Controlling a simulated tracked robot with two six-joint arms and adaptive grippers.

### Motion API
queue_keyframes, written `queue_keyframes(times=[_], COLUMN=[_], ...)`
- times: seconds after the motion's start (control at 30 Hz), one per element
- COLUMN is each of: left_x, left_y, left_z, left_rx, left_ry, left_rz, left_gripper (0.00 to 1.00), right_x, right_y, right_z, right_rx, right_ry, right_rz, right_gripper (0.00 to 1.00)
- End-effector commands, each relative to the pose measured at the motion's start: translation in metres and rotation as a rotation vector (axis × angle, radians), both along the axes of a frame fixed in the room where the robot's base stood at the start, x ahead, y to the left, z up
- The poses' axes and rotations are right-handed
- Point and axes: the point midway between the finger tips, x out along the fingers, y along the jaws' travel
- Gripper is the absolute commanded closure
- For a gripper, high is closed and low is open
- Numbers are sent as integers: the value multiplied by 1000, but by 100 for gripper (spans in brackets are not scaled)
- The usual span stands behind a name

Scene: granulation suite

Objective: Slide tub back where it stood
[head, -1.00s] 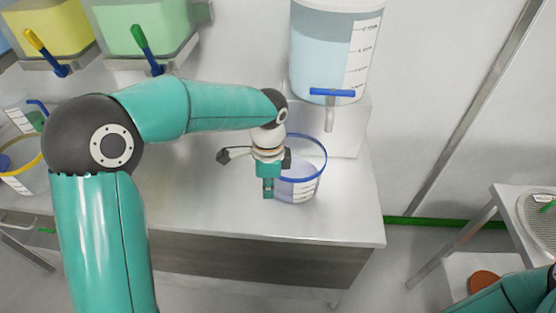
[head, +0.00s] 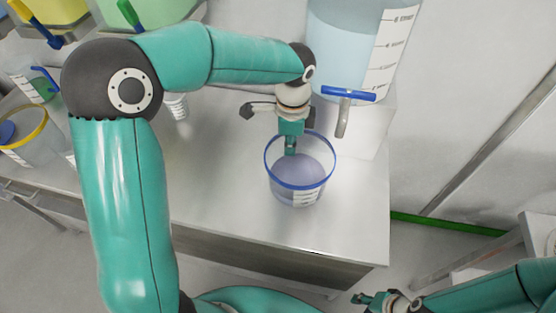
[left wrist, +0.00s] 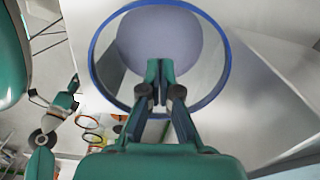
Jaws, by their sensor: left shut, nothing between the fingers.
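The tub (head: 297,192) is a clear round vessel with a blue rim and a white scale label. It stands upright on the steel table, in front and left of the dispenser tap. My left gripper (head: 290,150) is shut and empty, pointing down at the tub's opening. In the left wrist view the tub's blue rim (left wrist: 226,82) surrounds the left gripper's shut fingertips (left wrist: 160,66). I cannot tell how deep they are inside the rim. My right gripper (head: 362,298) is low in the head view, away from the table; its finger opening is unclear.
A large liquid dispenser (head: 352,55) with a blue-handled tap (head: 346,100) stands behind the tub on a pale block (head: 365,140). A yellow-rimmed vessel (head: 22,140) stands far left. The steel table top (head: 215,190) is clear left of the tub.

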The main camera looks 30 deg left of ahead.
Motion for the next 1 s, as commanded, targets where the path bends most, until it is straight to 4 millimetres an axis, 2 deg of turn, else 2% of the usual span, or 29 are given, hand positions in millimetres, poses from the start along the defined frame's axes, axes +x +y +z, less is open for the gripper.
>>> queue_keyframes(times=[0.43, 0.5, 0.7, 1.0], left_x=[1, -3, -12, -13], left_y=[-6, 8, 27, 30], left_z=[-88, -81, -83, -84], left_rx=[0, 0, 0, -1], left_ry=[9, 3, 3, 2], left_rz=[-14, -10, -12, -16], left_gripper=[100, 100, 100, 100], right_x=[0, 0, 0, 0], right_y=[0, 0, 0, 0], right_z=[7, 14, 19, 19], right_rx=[0, 0, 0, 0], right_ry=[0, 0, 0, 0], right_rz=[0, 0, 0, 0], right_gripper=[60, 60, 60, 60])
